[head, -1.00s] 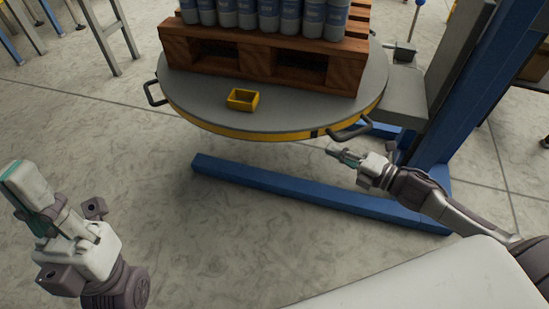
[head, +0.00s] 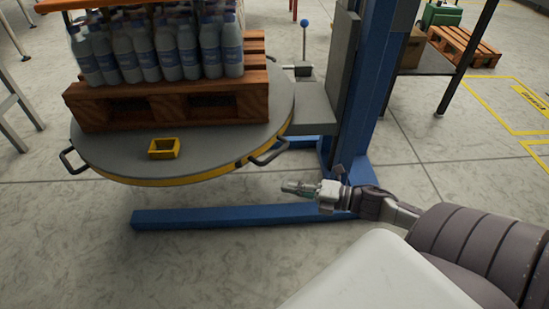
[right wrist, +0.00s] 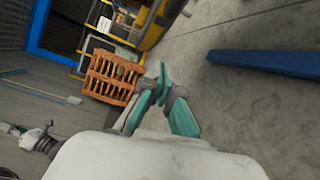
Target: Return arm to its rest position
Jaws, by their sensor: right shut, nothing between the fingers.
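My right gripper (head: 298,188) is in the head view, right of the round turntable's front edge and above the blue floor beam. It is shut and empty, and its teal fingers meet in the right wrist view (right wrist: 163,75). My right arm reaches it from the right side of the head view. My left gripper is not visible in the head view now. In the right wrist view, part of an arm with a gripper-like end shows small at the lower left; I cannot tell its finger state.
The grey turntable (head: 215,160) holds a wooden pallet (head: 165,108) with several bottles (head: 185,50) and a small yellow bin (head: 163,149). A black handle (head: 268,153) juts from its rim. The blue beam (head: 230,215) and blue column (head: 368,90) stand close to my right gripper.

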